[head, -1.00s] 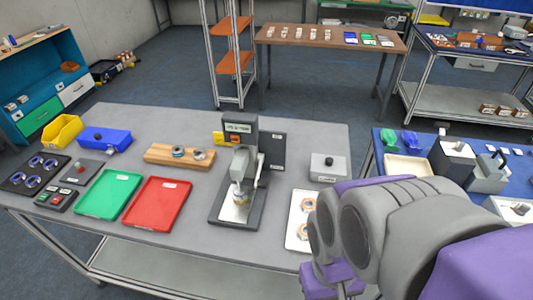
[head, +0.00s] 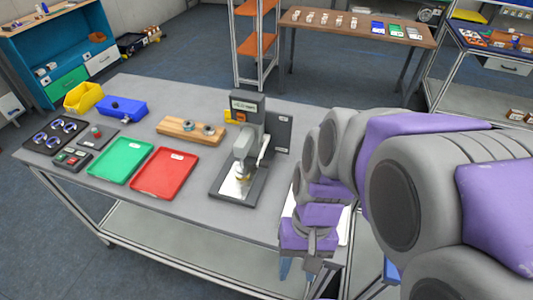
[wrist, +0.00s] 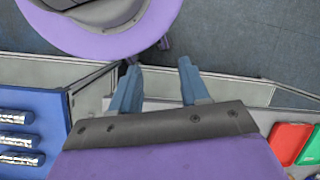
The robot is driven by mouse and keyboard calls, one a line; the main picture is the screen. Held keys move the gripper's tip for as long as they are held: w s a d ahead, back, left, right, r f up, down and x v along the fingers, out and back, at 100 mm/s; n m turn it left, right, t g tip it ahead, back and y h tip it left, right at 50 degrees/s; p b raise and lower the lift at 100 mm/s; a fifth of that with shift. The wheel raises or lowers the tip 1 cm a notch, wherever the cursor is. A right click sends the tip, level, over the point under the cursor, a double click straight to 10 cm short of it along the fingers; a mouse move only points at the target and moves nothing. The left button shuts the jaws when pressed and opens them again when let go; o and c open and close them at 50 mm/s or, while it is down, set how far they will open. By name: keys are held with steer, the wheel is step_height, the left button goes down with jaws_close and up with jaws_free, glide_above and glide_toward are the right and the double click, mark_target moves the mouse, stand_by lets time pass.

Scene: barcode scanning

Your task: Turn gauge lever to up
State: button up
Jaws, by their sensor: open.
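The grey gauge (head: 245,148) stands on its dark base on the grey table, with a small display at its top. Its pale lever (head: 264,148) shows on its right side; its exact position is hard to tell at this size. A brass-coloured part sits under the gauge head, over a bright plate. My gripper (head: 311,268) hangs low at the table's right front, to the right of the gauge and apart from it. In the wrist view my gripper (wrist: 160,90) has its two blue fingers spread with nothing between them. The gauge is not seen in the wrist view.
A red tray (head: 164,174) and a green tray (head: 120,160) lie left of the gauge. A wooden block (head: 191,130) with round parts is behind them. A dark panel (head: 283,131) stands right behind the gauge. My arm covers the table's right end.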

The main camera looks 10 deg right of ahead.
steer(key=shift+o, duration=0.5)
steer(key=w+f+m+y+p, duration=0.1)
steer(key=w+m+y, duration=0.5)
steer(key=w, duration=0.6)
steer(key=shift+d+f+y, duration=0.2)
steer(key=shift+f+y, duration=0.3)
steer(key=shift+y, duration=0.2)
steer(key=m+t+y+p, duration=0.2)
steer(key=m+t+y, duration=0.4)
steer(key=m+t, duration=0.65)
glide_toward(269, 164)
steer(key=shift+m, duration=0.35)
steer(key=b+x, duration=0.1)
steer(key=x, duration=0.2)
steer(key=b+x, duration=0.1)
steer(key=x, duration=0.2)
steer(key=b+x, duration=0.1)
steer(key=x, duration=0.2)
steer(key=shift+w+d+f, duration=0.1)
steer(key=shift+w+f, duration=0.1)
steer(key=shift+f, duration=0.15)
steer(key=shift+c, duration=0.5)
jaws_close()
